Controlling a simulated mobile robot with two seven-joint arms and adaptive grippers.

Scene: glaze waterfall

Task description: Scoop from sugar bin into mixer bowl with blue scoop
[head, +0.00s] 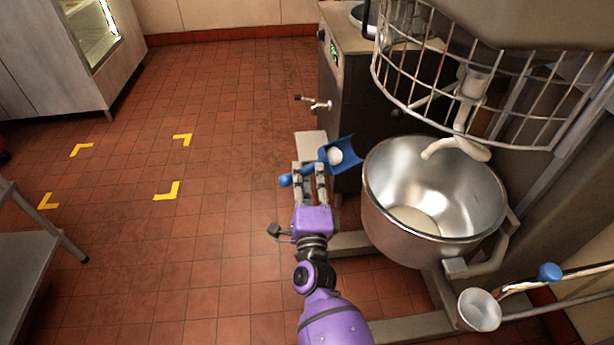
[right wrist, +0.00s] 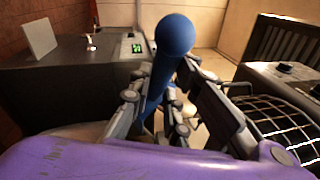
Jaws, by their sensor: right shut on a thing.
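A blue scoop (head: 346,152) with a white heap of sugar (head: 335,156) in it is held by my right gripper (head: 310,170), which is shut on its handle. The scoop is left of the steel mixer bowl (head: 375,207) and apart from its rim. In the right wrist view the scoop's blue handle (right wrist: 172,45) stands between the fingers of the gripper (right wrist: 165,105). The mixer bowl holds some pale white material (head: 415,218) at its bottom. No sugar bin can be made out. My left gripper is not in view.
A wire guard (head: 470,100) and a pale mixing hook (head: 455,146) hang above the bowl. A metal ladle-like cup (head: 480,309) with a blue-knobbed handle is at the lower right. A steel cabinet with a tap (head: 318,103) stands behind. Tiled floor at left is open.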

